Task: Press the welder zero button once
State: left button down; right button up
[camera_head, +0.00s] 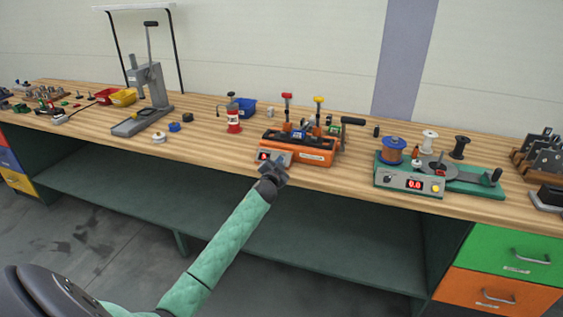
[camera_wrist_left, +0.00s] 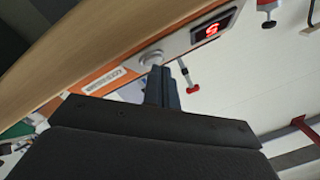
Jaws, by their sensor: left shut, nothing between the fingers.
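The welder (camera_head: 318,155) is an orange unit with a grey front panel and a small red display (camera_head: 264,156), at the bench's front edge. In the left wrist view the display (camera_wrist_left: 213,27) shows a red digit. A round pale button (camera_wrist_left: 152,58) sits beside it on the panel. My left gripper (camera_head: 281,168) is shut and empty in front of the panel. In the left wrist view its fingertips (camera_wrist_left: 158,72) are right at the button and partly cover it. I cannot tell whether they touch it. The gripper hides part of the panel in the head view.
The wooden bench (camera_head: 210,150) has an overhanging front edge above an open shelf. A green winding device (camera_head: 455,185) with a red display stands to the right.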

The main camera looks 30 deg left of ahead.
pick_arm(q)
jog(key=shift+w+f, duration=0.15)
dwell(0.7)
jog(key=shift+s+d+r+p, duration=0.1)
jog(key=shift+s+r+p, duration=0.4)
jog(key=shift+s+r, duration=0.1)
jog(key=shift+s+d+r+p, duration=0.1)
jog(key=shift+s+r+p, duration=0.4)
jog(key=shift+r+p, duration=0.2)
jog(key=shift+s+d+r+p, duration=0.15)
jog(key=shift+s+r+p, duration=0.4)
jog(key=shift+s+p, duration=0.05)
jog(key=shift+s+d+r+p, duration=0.15)
jog(key=shift+s+r+p, duration=0.35)
jog(key=shift+s+p, duration=0.1)
